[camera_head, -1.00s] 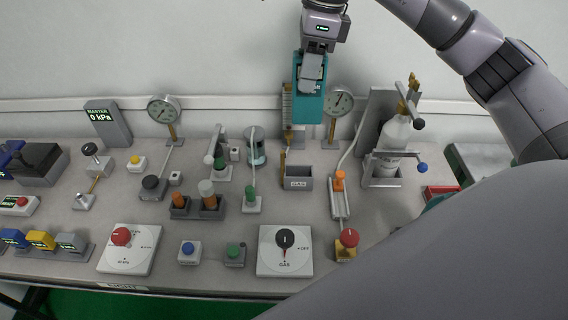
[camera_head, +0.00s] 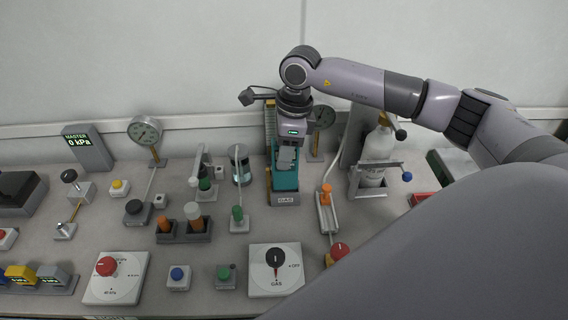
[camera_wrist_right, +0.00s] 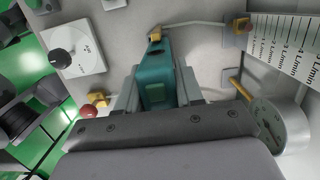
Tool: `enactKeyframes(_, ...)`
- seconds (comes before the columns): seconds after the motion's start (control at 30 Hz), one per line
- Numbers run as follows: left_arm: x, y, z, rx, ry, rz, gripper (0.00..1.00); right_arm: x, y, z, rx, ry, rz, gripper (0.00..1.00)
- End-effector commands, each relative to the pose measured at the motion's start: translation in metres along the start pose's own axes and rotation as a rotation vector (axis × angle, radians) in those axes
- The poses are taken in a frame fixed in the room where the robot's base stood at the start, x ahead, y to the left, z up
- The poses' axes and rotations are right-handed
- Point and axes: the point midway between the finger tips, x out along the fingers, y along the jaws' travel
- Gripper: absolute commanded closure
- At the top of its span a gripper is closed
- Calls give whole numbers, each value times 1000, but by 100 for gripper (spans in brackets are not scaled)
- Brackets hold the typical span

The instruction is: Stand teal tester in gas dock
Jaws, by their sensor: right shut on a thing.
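The teal tester (camera_head: 284,183) stands upright at the grey gas dock (camera_head: 285,199), labelled GAS, in the head view. Its lower end is inside or right behind the dock's front wall; I cannot tell how deep it sits. My right gripper (camera_head: 286,158) is shut on the tester's upper part from above. In the right wrist view the teal tester (camera_wrist_right: 155,80) lies between the two fingers, with the dock hidden. My left gripper is not in view.
The gas knob panel (camera_head: 276,269) is in front of the dock. An orange-topped valve (camera_head: 326,195) and a gas cylinder (camera_head: 376,155) stand to the right. A gauge (camera_head: 321,117) and a ruled flow column (camera_head: 270,119) are behind.

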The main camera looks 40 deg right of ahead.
Motion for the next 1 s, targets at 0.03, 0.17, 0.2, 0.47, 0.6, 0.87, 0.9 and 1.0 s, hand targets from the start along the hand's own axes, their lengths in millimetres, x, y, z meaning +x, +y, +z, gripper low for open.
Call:
enactKeyframes(0.03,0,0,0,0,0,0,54,6,1,-1,0,2,2,100)
enactKeyframes(0.17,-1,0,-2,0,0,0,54,27,1,-4,1,4,5,100)
enactKeyframes(0.2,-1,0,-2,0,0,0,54,32,1,-5,1,2,4,100)
enactKeyframes(0.47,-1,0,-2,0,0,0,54,41,0,-6,-1,1,0,100)
enactKeyframes(0.6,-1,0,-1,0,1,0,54,42,0,-6,-1,1,0,100)
enactKeyframes(0.87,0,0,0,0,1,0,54,44,0,-7,0,2,1,38)
enactKeyframes(0.9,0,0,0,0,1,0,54,44,0,-7,0,2,1,38)
enactKeyframes(1.0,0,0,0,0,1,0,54,44,0,-7,0,2,1,38)
